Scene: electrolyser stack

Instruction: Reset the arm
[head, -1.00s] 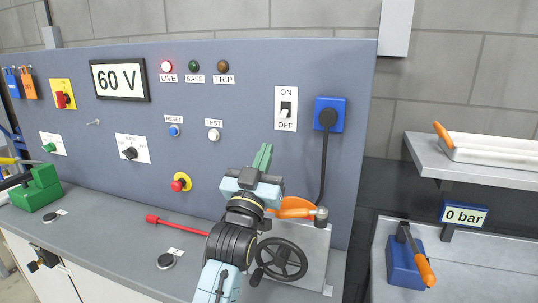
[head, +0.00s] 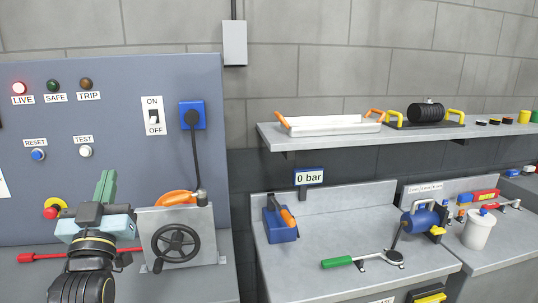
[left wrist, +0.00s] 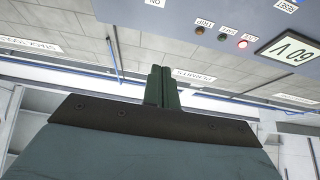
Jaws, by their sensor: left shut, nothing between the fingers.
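My left gripper (head: 105,186) stands in front of the control panel (head: 112,120), its green fingers pointing up and closed together with nothing between them. In the left wrist view its fingers (left wrist: 162,86) are pressed side by side. It touches none of the panel's controls that I can see. My left forearm comes up from the bottom left. My right arm and gripper are in neither view.
Just right of the gripper are a grey box with a black handwheel (head: 175,240) and an orange-handled lever (head: 178,197). A red bar (head: 45,256) lies behind my wrist. Further right are a bench (head: 345,268) with tools and a shelf (head: 300,139) with a tray (head: 330,124).

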